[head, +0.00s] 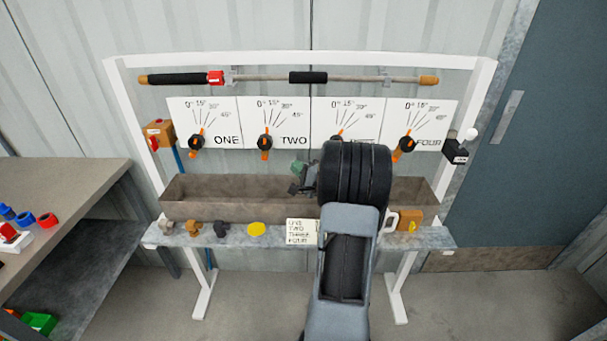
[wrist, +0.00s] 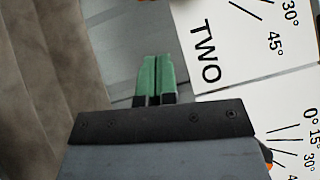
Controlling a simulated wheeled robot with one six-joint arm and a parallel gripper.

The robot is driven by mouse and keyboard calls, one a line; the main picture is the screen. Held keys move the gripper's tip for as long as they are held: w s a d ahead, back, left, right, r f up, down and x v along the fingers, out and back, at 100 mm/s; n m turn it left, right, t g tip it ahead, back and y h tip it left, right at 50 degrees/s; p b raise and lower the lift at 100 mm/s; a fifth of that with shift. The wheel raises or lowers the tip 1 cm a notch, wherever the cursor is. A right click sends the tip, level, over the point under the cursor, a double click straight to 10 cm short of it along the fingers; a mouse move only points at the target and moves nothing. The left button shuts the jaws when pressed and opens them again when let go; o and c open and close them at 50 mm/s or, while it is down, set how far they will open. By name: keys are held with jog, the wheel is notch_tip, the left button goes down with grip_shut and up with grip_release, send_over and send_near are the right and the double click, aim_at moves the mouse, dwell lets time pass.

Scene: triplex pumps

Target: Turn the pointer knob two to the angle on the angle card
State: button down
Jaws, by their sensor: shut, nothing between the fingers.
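Pointer knob two (head: 265,143), black with an orange pointer, sits on the white panel marked TWO (head: 292,142). Its pointer stands nearly upright, its upper end leaning slightly right.
Knobs ONE (head: 196,143) and FOUR (head: 406,144) flank it; my arm partly covers knob three. A brown trough (head: 235,190) runs below the panels. A bar (head: 260,78) crosses above. A workbench (head: 60,190) stands left. Small fittings and a yellow disc (head: 256,229) sit on the ledge.

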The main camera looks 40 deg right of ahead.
aim_at(265, 149)
jog(key=w+a+r, duration=0.1)
jog(key=w+a, duration=0.2)
jog(key=w, duration=0.4)
jog(key=shift+w, duration=0.15)
jog(key=shift+d, duration=0.1)
